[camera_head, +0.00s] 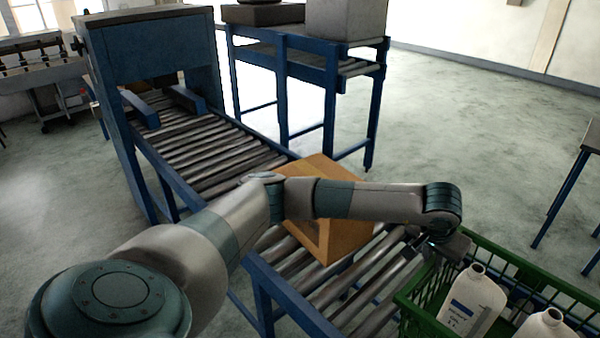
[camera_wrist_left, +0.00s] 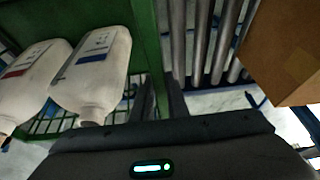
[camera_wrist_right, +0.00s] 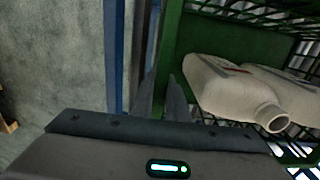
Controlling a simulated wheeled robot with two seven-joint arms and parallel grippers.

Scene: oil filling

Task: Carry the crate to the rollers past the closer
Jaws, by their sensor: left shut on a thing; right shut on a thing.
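The green crate (camera_head: 407,312) is at the lower right of the head view, in front of the rollers (camera_head: 330,285), with two white bottles (camera_head: 472,300) in it. My left gripper (camera_head: 428,246) is at the crate's left far corner. In the left wrist view its fingers (camera_wrist_left: 163,98) are shut on the crate's green wall (camera_wrist_left: 147,40). In the right wrist view my right gripper (camera_wrist_right: 160,98) is shut on the crate's wall (camera_wrist_right: 170,45); it is out of the head view. The blue arched machine, perhaps the closer (camera_head: 150,45), stands over the far rollers.
A cardboard box (camera_head: 350,238) sits on the rollers behind my left forearm. It also shows in the left wrist view (camera_wrist_left: 285,50). A second blue roller stand (camera_head: 330,75) at the back carries a grey box (camera_head: 345,18). A dark table (camera_head: 592,137) stands at right. Open floor lies between.

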